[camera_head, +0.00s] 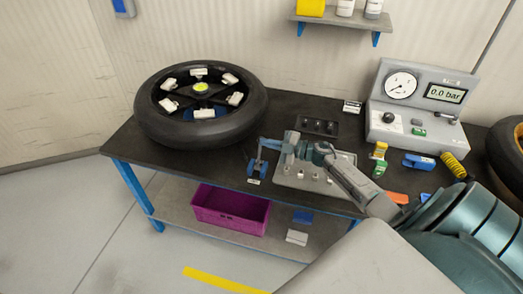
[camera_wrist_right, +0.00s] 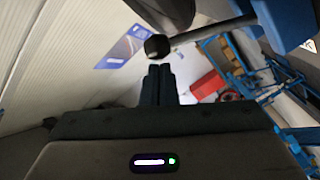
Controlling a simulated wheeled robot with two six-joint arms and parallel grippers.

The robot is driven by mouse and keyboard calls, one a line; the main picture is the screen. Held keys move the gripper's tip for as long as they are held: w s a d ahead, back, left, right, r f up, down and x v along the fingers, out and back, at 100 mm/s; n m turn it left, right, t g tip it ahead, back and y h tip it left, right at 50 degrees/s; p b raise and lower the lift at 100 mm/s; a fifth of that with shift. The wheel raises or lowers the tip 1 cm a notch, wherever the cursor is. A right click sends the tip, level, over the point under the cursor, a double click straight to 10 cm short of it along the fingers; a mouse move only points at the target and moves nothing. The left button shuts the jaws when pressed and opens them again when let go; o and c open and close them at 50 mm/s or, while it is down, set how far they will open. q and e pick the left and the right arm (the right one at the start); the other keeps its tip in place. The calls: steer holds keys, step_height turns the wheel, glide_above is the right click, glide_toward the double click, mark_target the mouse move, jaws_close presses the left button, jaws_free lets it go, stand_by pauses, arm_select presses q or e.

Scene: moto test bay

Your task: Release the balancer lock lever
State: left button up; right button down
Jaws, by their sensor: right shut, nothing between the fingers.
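The wheel with a black tyre (camera_head: 150,118) lies flat on the dark workbench at the left, with a yellow-green centre and several white blocks on its spokes. A small blue fixture (camera_head: 257,168) stands at the bench's front edge, right of the tyre; I take it to hold the lock lever. In the right wrist view a round black knob (camera_wrist_right: 157,46) on a grey rod (camera_wrist_right: 213,34) shows just beyond my fingertips. My right gripper (camera_head: 265,145) is shut and empty, close to the fixture; its fingers (camera_wrist_right: 160,70) are together. I cannot tell whether they touch the knob. My left gripper is not in view.
A grey plate with small parts (camera_head: 290,181) lies beneath my right arm. A gauge console (camera_head: 420,100) stands at the back right, with small coloured items before it. A purple crate (camera_head: 230,213) sits on the lower shelf.

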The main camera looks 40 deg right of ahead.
steer(key=shift+w+d+f+m+b, duration=0.4)
steer(key=shift+w+d+m, duration=0.1)
steer(key=shift+d, duration=0.2)
steer(key=shift+w+d+f+m+b, duration=0.25)
steer(key=shift+w+d+m+b, duration=0.2)
steer(key=shift+d, duration=0.2)
